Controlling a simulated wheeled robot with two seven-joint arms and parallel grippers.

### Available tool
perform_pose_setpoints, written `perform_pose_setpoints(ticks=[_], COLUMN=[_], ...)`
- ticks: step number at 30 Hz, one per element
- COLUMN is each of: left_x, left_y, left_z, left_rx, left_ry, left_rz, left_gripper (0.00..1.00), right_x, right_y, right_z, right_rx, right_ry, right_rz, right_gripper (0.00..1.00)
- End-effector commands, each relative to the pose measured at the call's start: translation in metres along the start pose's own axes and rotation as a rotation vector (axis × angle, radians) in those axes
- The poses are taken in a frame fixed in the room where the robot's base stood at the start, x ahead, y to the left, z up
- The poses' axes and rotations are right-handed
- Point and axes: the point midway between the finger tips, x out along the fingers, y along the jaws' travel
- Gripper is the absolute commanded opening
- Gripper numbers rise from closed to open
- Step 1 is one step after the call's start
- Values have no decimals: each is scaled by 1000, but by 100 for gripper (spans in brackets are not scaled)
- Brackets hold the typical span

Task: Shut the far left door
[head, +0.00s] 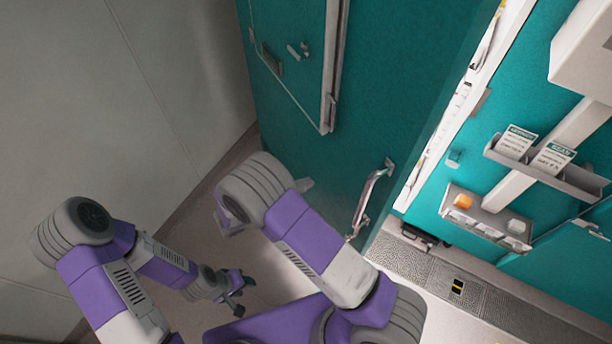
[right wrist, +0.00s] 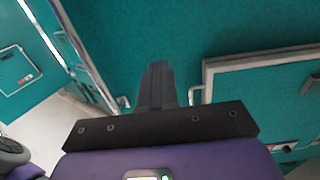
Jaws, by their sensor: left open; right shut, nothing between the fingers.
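A large teal door (head: 390,90) stands open in the head view, with a grey-framed panel and a metal handle (head: 370,200) near its lower right edge. In the right wrist view the teal door surface (right wrist: 130,35) fills much of the picture. My right gripper (right wrist: 157,68) is shut and empty, its fingers pointing at that surface; I cannot tell whether they touch it. In the head view it is mostly hidden behind my right forearm. My left gripper (head: 236,298) is open and empty, low over the floor, away from the door.
A bright strip with small items (head: 465,95) runs along the door's right side. Further right, a teal wall carries a grey shelf with label cards (head: 545,170) and a tray (head: 485,218). A floor grating (head: 440,275) lies below. A plain grey wall (head: 90,100) stands at left.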

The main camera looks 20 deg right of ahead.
Motion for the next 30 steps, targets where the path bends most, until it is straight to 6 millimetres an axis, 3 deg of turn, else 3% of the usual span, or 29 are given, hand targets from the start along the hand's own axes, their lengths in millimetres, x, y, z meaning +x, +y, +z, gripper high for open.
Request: perform_pose_setpoints(ticks=[9,15,21,30], left_x=[-14,-20,-22,-22], left_y=[5,8,8,8], left_z=[1,1,1,1], left_rx=[0,0,0,0], left_ry=[0,0,0,0], left_rz=[0,0,0,0], left_gripper=[43,43,43,43], right_x=[70,101,113,114], right_y=[0,0,0,0], right_z=[-2,-1,0,0], right_rx=[-2,-1,0,0], right_ry=[1,-1,-2,-1], right_rz=[3,1,-1,-2], right_gripper=[0,0,0,0])
